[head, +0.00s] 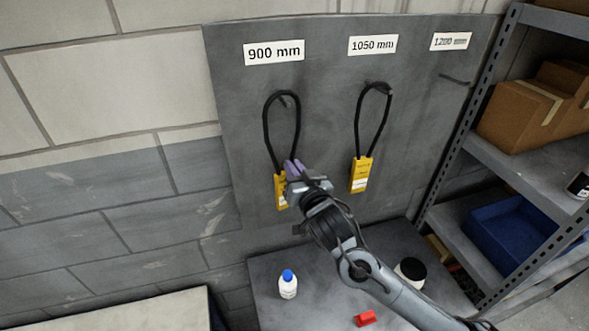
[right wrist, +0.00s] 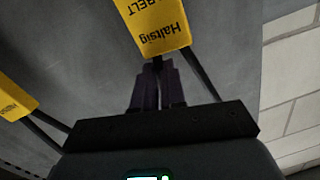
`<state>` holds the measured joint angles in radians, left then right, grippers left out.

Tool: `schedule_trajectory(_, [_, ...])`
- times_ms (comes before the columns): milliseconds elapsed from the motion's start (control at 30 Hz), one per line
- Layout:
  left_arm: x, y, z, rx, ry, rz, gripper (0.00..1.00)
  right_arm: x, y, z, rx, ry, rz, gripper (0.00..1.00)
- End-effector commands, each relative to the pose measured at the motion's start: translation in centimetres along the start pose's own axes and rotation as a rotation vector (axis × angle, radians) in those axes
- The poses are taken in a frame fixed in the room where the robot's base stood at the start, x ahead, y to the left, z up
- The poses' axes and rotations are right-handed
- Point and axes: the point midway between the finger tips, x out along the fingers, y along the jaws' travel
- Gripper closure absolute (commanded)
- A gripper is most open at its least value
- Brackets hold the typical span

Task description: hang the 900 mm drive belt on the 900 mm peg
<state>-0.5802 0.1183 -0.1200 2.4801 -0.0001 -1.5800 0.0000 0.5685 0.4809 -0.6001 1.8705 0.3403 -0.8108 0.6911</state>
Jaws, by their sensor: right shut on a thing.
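The 900 mm drive belt, a black loop (head: 267,125) with a yellow sleeve (head: 280,190), hangs upright below the 900 mm label (head: 274,51). The loop's top appears around the 900 mm peg (head: 284,100); I cannot tell whether it rests on it. My right gripper (head: 293,168) is at the loop's lower end, just above the sleeve. In the right wrist view its dark fingers (right wrist: 158,85) are shut on a black strand beside the yellow sleeve (right wrist: 155,22). My left gripper is not in view.
Another yellow-sleeved belt (head: 361,175) hangs under the 1050 mm label (head: 373,44). The 1200 mm peg (head: 455,80) is bare. A shelf rack (head: 470,120) with boxes stands right.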

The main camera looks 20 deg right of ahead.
Motion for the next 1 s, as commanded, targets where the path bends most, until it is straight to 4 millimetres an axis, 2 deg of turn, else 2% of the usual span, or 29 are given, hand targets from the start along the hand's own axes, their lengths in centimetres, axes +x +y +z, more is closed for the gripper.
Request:
schedule_trajectory(100, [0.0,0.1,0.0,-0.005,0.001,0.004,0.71,0.0,0.0,-0.1,0.000,0.001,0.000,1.00])
schedule_trajectory(133, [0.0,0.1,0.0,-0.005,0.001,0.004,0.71,0.0,0.0,-0.1,0.000,0.001,0.000,0.86])
schedule_trajectory(300, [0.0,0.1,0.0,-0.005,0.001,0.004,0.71,0.0,0.0,-0.1,0.000,0.001,0.000,0.60])
schedule_trajectory(733, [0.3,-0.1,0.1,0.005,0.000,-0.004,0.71,-0.7,0.0,0.2,-0.001,-0.002,0.000,0.59])
schedule_trajectory(867, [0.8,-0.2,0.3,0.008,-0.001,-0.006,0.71,-2.1,0.0,0.3,0.001,0.000,-0.001,0.59])
schedule_trajectory(1000, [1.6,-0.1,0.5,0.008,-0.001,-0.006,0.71,-4.5,0.1,0.3,0.001,0.000,-0.001,0.59])
